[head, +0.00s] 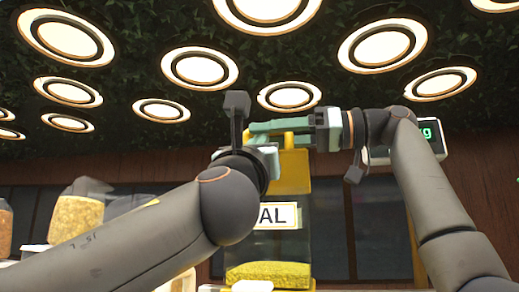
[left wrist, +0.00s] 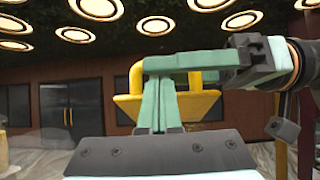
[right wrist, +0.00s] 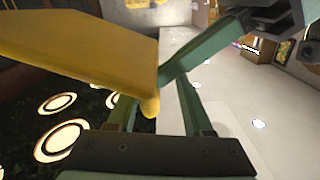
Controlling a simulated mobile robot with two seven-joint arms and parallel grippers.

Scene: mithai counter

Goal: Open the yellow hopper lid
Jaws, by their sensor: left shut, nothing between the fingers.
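The yellow hopper lid (head: 293,175) is at the centre of the head view, on the clear hopper. It also shows behind my left fingers in the left wrist view (left wrist: 195,107), with a raised yellow bar, and fills the upper left of the right wrist view (right wrist: 80,50). My left gripper (left wrist: 161,82) is shut and empty, in front of the lid. My right gripper (right wrist: 155,92) is open, reaching in from the right at bar height. A yellow rod end shows between its fingers; I cannot tell whether they touch it. The lid's hinge and opening are hidden.
The clear hopper body (head: 265,248) holds yellow grains and bears a white label (head: 279,215). A jar (head: 76,215) stands at the left. A display with green digits (head: 430,136) is behind my right arm. My two grippers are very close together.

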